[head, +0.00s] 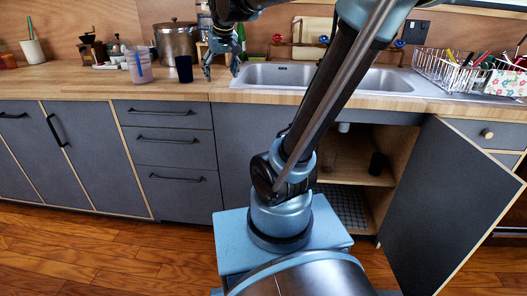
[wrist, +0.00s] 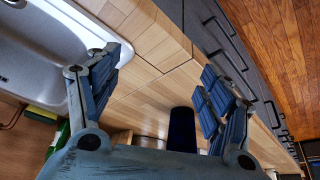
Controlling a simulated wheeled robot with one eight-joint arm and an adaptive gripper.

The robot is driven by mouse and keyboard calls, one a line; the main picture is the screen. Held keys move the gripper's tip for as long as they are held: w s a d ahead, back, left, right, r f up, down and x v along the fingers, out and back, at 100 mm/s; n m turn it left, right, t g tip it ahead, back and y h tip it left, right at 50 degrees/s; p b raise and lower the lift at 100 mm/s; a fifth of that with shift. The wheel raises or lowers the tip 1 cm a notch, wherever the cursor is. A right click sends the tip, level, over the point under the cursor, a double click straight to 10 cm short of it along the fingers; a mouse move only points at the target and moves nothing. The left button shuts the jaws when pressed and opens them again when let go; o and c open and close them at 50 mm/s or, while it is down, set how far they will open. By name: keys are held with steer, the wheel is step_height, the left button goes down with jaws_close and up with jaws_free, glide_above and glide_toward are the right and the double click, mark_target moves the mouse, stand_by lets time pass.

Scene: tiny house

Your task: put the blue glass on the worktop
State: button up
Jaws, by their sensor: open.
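The blue glass (head: 184,69) is dark blue and stands upright on the wooden worktop (head: 60,84), left of the sink and near the front edge. It also shows in the wrist view (wrist: 182,128), low in the picture, its lower part hidden by my gripper's body. My gripper (head: 221,70) is open and empty above the worktop, just right of the glass and apart from it in the head view. In the wrist view my gripper (wrist: 163,72) has bare worktop (wrist: 150,92) between its spread fingers.
A clear measuring cup (head: 139,68) and a metal pot (head: 176,42) stand left of and behind the glass. The sink (head: 290,74) is to the right, then a dish rack (head: 450,72). A cabinet door (head: 440,205) hangs open; a dark cup (head: 377,163) stands inside.

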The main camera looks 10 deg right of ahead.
steer(key=s+d+f+m+g, duration=0.1)
steer(key=s+d+f, duration=0.4)
steer(key=s+f, duration=0.6)
steer(key=s+d+f+m+g+h, duration=0.1)
steer(key=s+d+f, duration=0.4)
steer(key=s+f, duration=0.5)
steer(key=shift+s+d+f, duration=0.3)
steer(key=shift+s+f, duration=0.05)
steer(key=shift+s, duration=0.85)
